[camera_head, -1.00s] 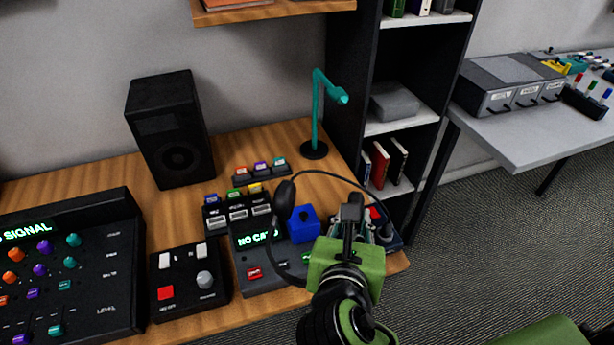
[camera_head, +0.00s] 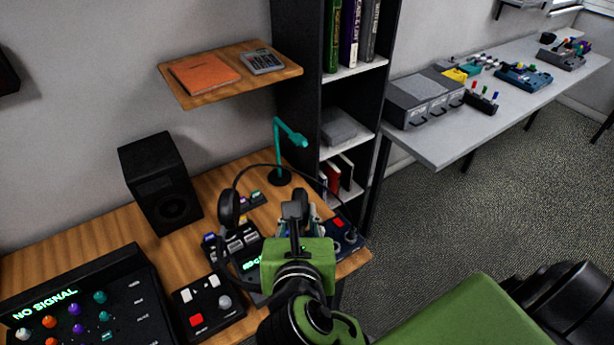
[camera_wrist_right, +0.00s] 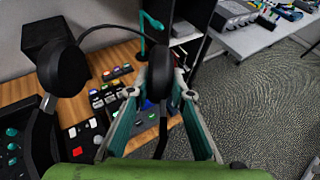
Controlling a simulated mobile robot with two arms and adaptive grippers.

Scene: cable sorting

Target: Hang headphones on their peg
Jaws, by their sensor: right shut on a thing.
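The black headphones (camera_head: 230,208) are lifted above the desk, with one ear cup hanging free left of my right gripper (camera_head: 297,212). In the right wrist view the gripper (camera_wrist_right: 162,92) is shut on the other ear cup (camera_wrist_right: 160,72), and the free cup (camera_wrist_right: 62,68) shows upper left. The thin headband arcs between the cups. A teal upright with a bent arm (camera_head: 278,148) stands on a round black base at the back of the desk, behind the headphones. I cannot tell whether it is the peg. My left gripper is not in view.
A black speaker (camera_head: 160,180) stands at the back left. A wooden wall shelf (camera_head: 200,98) overhangs the desk, and a dark bookcase (camera_head: 297,90) rises at its right. Control boxes, including the "NO SIGNAL" console (camera_head: 75,285), fill the front. A grey table (camera_head: 440,150) is farther right.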

